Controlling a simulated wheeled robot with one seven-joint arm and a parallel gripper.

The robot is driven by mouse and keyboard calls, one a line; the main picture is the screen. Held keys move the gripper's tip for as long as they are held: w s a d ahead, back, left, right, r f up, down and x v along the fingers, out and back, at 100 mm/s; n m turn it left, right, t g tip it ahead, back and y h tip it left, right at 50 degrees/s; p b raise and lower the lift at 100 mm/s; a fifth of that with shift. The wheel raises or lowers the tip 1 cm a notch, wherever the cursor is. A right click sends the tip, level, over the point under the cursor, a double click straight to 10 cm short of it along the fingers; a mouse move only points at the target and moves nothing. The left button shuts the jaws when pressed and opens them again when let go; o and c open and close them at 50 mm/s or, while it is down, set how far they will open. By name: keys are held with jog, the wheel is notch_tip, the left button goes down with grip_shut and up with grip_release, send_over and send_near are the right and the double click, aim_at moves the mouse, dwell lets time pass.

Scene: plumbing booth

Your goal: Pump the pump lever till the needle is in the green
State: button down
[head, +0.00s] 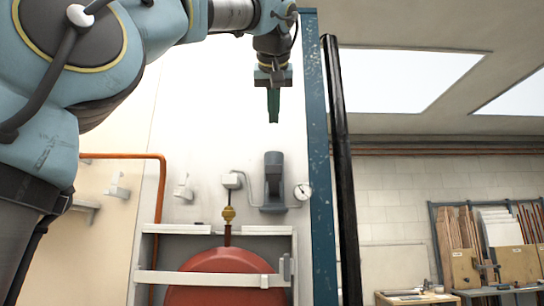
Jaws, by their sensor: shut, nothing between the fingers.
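My gripper (273,106) points straight down, shut and empty, in the upper middle of the head view. A dark grey upright part (274,178), which looks like the pump with its lever, is on the white wall panel below the gripper in the picture. The gripper is apart from it, with a clear gap between them. A small round white gauge (302,191) is just right of the pump. Its needle and any green zone are too small to read.
A red tank (226,275) stands below behind a white frame (205,279). A blue post (319,160) and a black pole (341,170) rise right of the gauge. A copper pipe (160,200) runs at left.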

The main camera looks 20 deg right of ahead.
jog(key=p, duration=0.2)
send_over(274, 166)
jog(key=w, duration=0.1)
jog(key=f, duration=0.4)
jog(key=shift+w+d+f, duration=0.15)
jog(key=shift+d+f, duration=0.1)
jog(key=shift+f, duration=0.05)
jog(key=shift+s+a+f, duration=0.1)
jog(key=shift+s+f, duration=0.15)
jog(key=shift+f, duration=0.25)
jog(key=shift+s+a+f, duration=0.1)
jog(key=shift+s+f, duration=0.15)
jog(key=shift+f, duration=0.9)
jog(key=shift+s+f, duration=0.1)
jog(key=shift+f, duration=0.1)
jog(key=shift+f, duration=0.1)
